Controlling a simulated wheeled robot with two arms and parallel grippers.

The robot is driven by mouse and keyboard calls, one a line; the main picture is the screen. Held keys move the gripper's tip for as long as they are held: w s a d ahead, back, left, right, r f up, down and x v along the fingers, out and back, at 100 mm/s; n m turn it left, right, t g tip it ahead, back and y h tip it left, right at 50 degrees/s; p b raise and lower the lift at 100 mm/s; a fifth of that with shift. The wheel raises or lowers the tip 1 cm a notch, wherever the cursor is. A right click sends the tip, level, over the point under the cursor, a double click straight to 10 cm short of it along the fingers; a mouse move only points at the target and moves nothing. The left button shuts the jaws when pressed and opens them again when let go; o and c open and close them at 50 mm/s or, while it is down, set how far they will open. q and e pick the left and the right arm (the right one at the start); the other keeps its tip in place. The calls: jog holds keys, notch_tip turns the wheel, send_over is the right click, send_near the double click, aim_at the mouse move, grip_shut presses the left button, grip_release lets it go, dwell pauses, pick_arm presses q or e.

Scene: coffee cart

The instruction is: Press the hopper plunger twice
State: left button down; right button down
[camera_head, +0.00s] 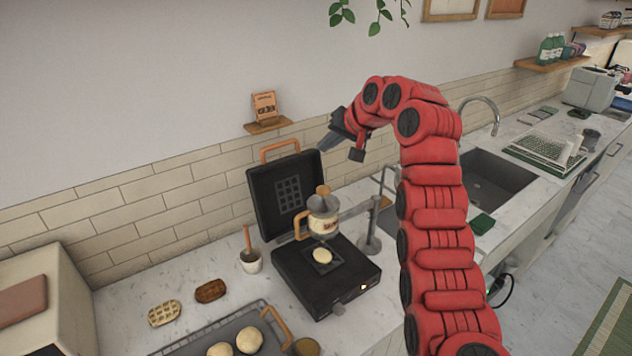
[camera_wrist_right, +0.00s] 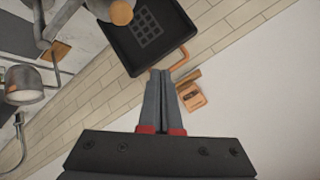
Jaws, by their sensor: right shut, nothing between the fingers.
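The hopper (camera_head: 323,213) is a cream and grey vessel with a wooden-topped plunger (camera_head: 322,190), held on an arm from a metal stand (camera_head: 370,232). It hangs over the open black waffle iron (camera_head: 322,278), where a round piece of dough (camera_head: 322,256) lies on the lower plate. My right gripper (camera_head: 326,143) is up and behind the plunger, near the wall, apart from it. In the right wrist view its fingers (camera_wrist_right: 166,75) are shut together and empty; the round plunger knob (camera_wrist_right: 122,12) shows at the top edge. My left gripper is not in view.
The iron's raised lid (camera_head: 285,185) stands behind the hopper. A wall shelf (camera_head: 269,125) with a small box (camera_head: 264,106) is close to my right gripper. A tray (camera_head: 190,345) with dough balls, two waffles (camera_head: 165,313) and a small pot (camera_head: 250,262) stand left of the iron.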

jog(key=p, duration=0.1)
send_over(326, 190)
notch_tip(326, 190, down, 6)
jog(key=shift+r, duration=0.2)
notch_tip(326, 190, down, 3)
jog(key=shift+r+b, duration=0.2)
jog(key=shift+b, duration=0.45)
jog(key=shift+f, duration=0.35)
dwell(1.4)
jog(key=shift+f+b, duration=0.4)
jog(key=shift+b, duration=0.25)
